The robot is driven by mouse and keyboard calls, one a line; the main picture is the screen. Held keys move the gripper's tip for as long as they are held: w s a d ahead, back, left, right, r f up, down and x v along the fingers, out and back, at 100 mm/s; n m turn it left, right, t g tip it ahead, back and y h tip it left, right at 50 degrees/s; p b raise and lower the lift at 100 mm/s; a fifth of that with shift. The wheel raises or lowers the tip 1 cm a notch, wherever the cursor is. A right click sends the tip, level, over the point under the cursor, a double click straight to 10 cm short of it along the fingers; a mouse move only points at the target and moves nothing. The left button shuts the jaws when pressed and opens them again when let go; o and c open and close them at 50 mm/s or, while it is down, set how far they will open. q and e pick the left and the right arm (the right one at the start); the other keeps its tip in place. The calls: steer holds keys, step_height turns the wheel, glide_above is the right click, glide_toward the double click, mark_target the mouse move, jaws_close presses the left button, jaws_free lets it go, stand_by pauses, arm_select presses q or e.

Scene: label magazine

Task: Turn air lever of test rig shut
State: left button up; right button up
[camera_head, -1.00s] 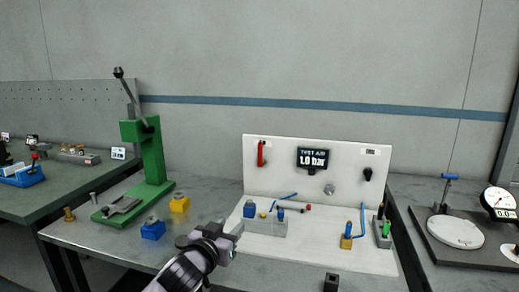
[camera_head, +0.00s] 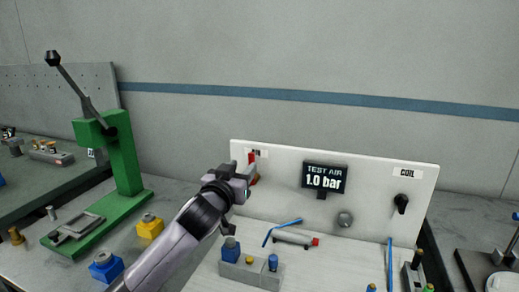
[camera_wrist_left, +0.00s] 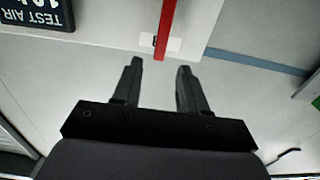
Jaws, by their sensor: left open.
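The red air lever (camera_head: 253,169) is on the upper left of the white test rig panel (camera_head: 375,195), pointing up and down. My left gripper (camera_head: 246,172) is at the lever in the head view and hides part of it. In the left wrist view the lever (camera_wrist_left: 165,30) runs down from the top edge, beyond the open fingers (camera_wrist_left: 157,85) and roughly in line with the gap between them. I cannot tell whether a finger touches it. The display (camera_head: 325,178) reads TEST AIR 1.0 bar. My right gripper is not in view.
A black coil knob (camera_head: 402,204) is at the panel's right. Below the panel are a grey block (camera_head: 250,272) with blue parts and a blue hose (camera_head: 281,231). A green lever press (camera_head: 122,165) stands left, near yellow (camera_head: 150,227) and blue (camera_head: 106,267) blocks.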

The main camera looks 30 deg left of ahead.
mark_target(251, 158)
arm_select(q)
steer(key=shift+x, duration=1.15)
steer(key=shift+p+x, duration=0.65)
steer(key=shift+x, duration=2.1)
jaws_close()
